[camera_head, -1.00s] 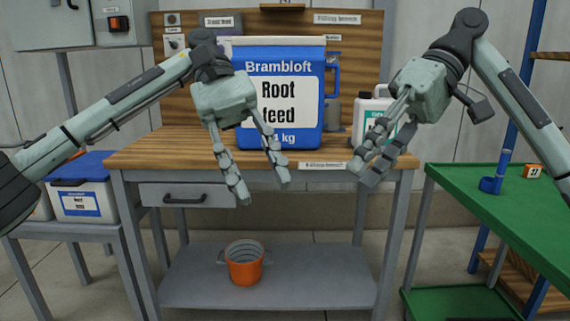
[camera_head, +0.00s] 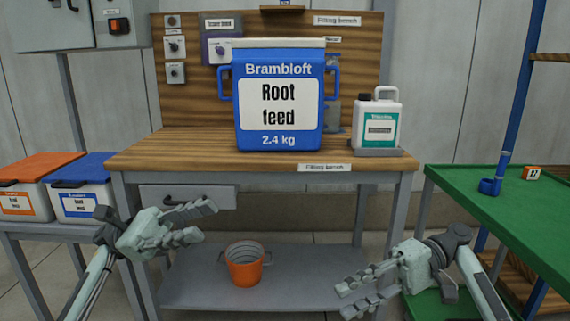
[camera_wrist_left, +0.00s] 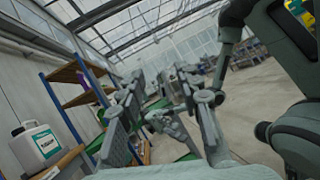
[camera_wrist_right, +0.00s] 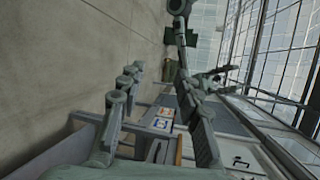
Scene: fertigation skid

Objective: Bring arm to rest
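My left gripper (camera_head: 197,222) is low in front of the bench's left side, pointing right; its fingers are spread and nothing is between them. In the left wrist view the fingers (camera_wrist_left: 165,110) also stand apart and empty. My right gripper (camera_head: 345,297) is low in front of the bench's right leg, pointing left, with its fingers apart and empty. The right wrist view shows its fingers (camera_wrist_right: 160,120) apart too. Both grippers are clear of the things on the bench top.
The wooden bench (camera_head: 190,150) bears a blue Root feed tub (camera_head: 279,132) and a white jug (camera_head: 377,120). An orange bucket (camera_head: 244,268) stands on the lower shelf (camera_head: 190,292). Lidded boxes (camera_head: 75,205) are at left. A green table (camera_head: 520,215) is at right, holding a blue scoop (camera_head: 492,185).

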